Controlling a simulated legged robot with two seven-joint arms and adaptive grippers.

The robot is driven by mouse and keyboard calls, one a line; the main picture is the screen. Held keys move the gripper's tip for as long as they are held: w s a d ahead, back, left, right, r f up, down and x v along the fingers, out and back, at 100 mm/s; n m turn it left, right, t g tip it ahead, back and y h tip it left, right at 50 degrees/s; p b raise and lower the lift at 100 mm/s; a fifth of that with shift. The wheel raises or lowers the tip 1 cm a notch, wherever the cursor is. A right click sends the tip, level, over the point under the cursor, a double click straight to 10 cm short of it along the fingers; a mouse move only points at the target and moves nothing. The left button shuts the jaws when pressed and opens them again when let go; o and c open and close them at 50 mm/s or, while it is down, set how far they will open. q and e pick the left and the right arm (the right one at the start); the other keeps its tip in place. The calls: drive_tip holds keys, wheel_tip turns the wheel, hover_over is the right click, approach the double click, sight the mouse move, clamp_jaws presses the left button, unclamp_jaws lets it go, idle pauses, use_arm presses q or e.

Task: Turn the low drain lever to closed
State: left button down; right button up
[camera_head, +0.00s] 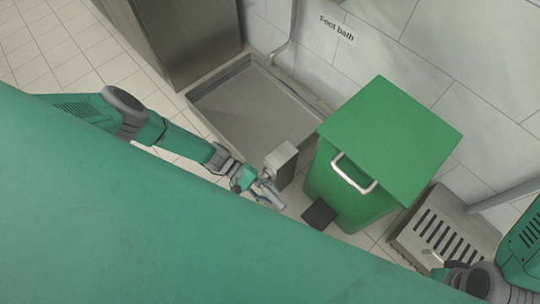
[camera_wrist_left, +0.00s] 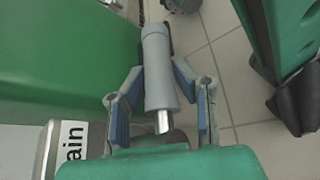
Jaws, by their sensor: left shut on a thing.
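The drain lever (camera_wrist_left: 160,70) is a smooth grey handle with a bright metal rod at its near end in the left wrist view. My left gripper (camera_head: 264,191) is shut on this handle, with a blue-padded finger on each side. The lever also shows as a small grey bar (camera_head: 273,199) at the gripper in the head view, beside the metal post (camera_head: 283,157). A metal box with a label ending in "ain" (camera_wrist_left: 67,150) is at lower left in the wrist view. My right gripper (camera_head: 448,266) is small and partly hidden at the lower right edge; its jaws are unclear.
A green bin (camera_head: 390,125) with a black pedal (camera_head: 319,214) stands close to the right of the post. The grey foot bath basin (camera_head: 240,105) lies behind the post. A slotted metal grate (camera_head: 440,235) is at the right. Tiled floor is open at the left.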

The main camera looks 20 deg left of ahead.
use_arm(q)
drive_tip(key=c, duration=1.3)
unclamp_jaws()
drive_tip(key=shift+a, duration=0.1)
drive_tip(key=shift+a+r, duration=0.1)
drive_tip(key=shift+a, duration=0.15)
drive_tip(key=v, duration=1.1)
drive_tip(key=shift+a, duration=0.15)
